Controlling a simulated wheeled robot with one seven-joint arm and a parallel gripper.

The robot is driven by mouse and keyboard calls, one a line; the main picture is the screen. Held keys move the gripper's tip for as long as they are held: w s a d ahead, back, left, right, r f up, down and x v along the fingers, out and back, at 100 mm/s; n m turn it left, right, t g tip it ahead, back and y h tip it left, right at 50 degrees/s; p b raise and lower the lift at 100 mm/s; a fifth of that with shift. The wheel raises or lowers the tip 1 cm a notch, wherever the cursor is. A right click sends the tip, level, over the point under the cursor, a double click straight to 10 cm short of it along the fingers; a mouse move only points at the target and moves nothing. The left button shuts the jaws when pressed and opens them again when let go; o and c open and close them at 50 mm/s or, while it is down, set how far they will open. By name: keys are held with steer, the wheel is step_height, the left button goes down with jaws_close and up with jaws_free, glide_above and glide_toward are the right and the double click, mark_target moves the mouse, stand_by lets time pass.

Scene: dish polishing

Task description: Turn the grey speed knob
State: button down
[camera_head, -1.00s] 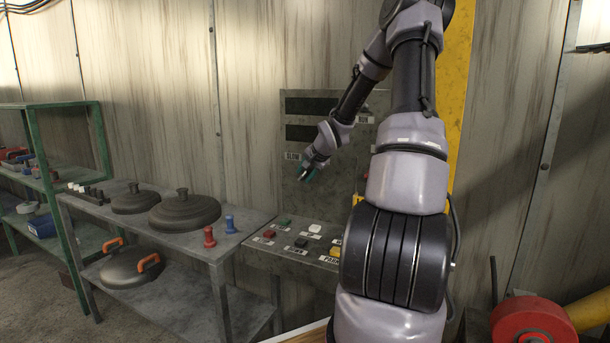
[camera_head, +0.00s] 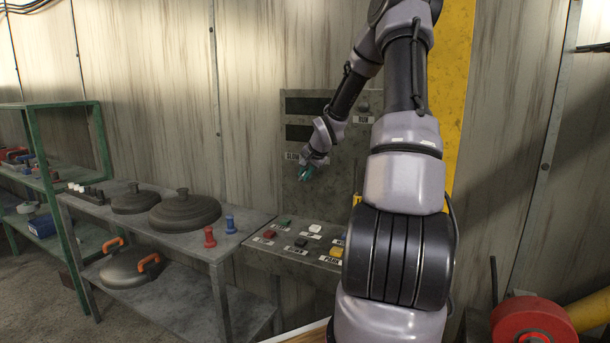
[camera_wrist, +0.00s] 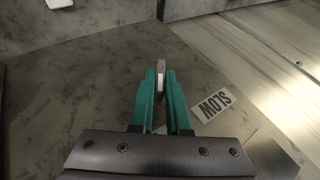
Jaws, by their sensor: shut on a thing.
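The grey speed knob (camera_wrist: 161,68) shows in the wrist view as a narrow upright grip between the teal fingers of my gripper (camera_wrist: 161,82). My gripper is shut on it, and the fingers cover its lower part. A SLOW label (camera_wrist: 212,103) lies to the right of the fingers on the grey panel. In the head view my gripper (camera_head: 305,174) is at the upright control panel (camera_head: 345,185), just below the SLOW label (camera_head: 303,156). The knob itself cannot be made out in the head view.
A sloped console with several coloured buttons (camera_head: 314,228) sits below my gripper. A RUN label (camera_head: 363,119) is on the panel at upper right. A metal shelf (camera_head: 150,216) with lids and red and blue pegs stands at left. A red wheel (camera_head: 533,325) is at lower right.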

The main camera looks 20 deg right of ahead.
steer(key=shift+w+a+r+n+g+h, duration=0.1)
steer(key=shift+w+a+n+g+h, duration=0.15)
steer(key=shift+g, duration=0.25)
steer(key=shift+a+r+n+g+h, duration=0.1)
steer(key=shift+g+h, duration=0.25)
steer(key=shift+g, duration=0.15)
steer(key=g+h, duration=0.2)
steer(key=n+g, duration=0.1)
steer(key=shift+w+a+g+h, duration=0.1)
steer(key=shift+w+g+h, duration=0.2)
steer(key=shift+h, duration=0.1)
steer(key=g+h, duration=0.2)
steer(key=g, duration=0.1)
steer(key=shift+w+a+f+n+h, duration=0.1)
steer(key=shift+f+n+h, duration=0.05)
steer(key=shift+n+h, duration=0.25)
steer(key=shift+w+f+n+g+h, duration=0.1)
steer(key=shift+n+g+h, duration=0.15)
steer(key=shift+g+h, duration=0.8)
steer(key=shift+g, duration=0.35)
steer(key=c, duration=0.9)
jaws_free()
